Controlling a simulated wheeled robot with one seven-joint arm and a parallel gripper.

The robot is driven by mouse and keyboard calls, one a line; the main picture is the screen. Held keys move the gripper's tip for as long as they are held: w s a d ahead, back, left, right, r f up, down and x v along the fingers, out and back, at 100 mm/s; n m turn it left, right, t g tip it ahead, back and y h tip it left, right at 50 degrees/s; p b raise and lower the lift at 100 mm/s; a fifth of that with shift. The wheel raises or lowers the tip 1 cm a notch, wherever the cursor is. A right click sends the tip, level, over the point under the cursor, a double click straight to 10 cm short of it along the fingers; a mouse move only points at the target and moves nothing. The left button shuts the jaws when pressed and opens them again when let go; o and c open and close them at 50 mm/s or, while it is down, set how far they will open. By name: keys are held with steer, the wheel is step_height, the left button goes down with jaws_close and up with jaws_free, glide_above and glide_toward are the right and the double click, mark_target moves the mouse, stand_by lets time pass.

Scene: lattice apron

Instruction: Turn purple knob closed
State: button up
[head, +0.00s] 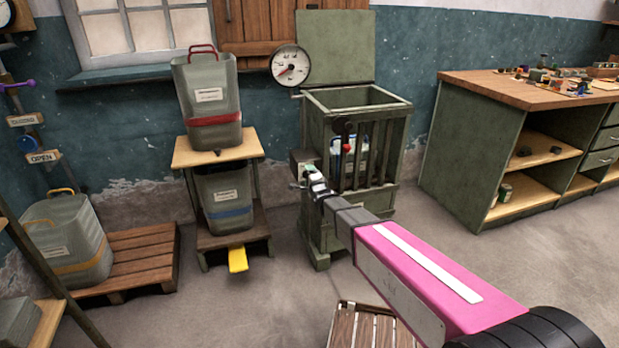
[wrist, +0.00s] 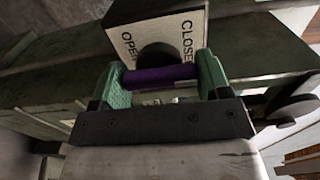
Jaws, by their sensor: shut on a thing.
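In the wrist view the purple knob (wrist: 160,77) is a bar with a dark round hub behind it. It lies across the picture, slightly tilted, between the two green fingers of my gripper (wrist: 163,82), which are shut on its ends. A pale label plate (wrist: 158,25) behind it reads OPEN on the left and CLOSED on the right, both words partly covered. In the head view my gripper (head: 312,175) is at the small box (head: 299,160) on the left side of the green slatted cabinet (head: 368,110). The knob is hidden there by the gripper.
A round gauge (head: 290,65) is above the cabinet's left side. A wooden stand (head: 185,150) with stacked containers is left of it. A purple lever (head: 14,86) is on the far left wall, near OPEN and CLOSED signs. A wooden crate (head: 375,325) lies below my arm.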

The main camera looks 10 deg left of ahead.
steer(key=o, duration=0.9)
steer(key=shift+s+d, duration=0.1)
steer(key=v, duration=1)
steer(key=shift+s+d, duration=0.1)
steer(key=shift+s, duration=0.2)
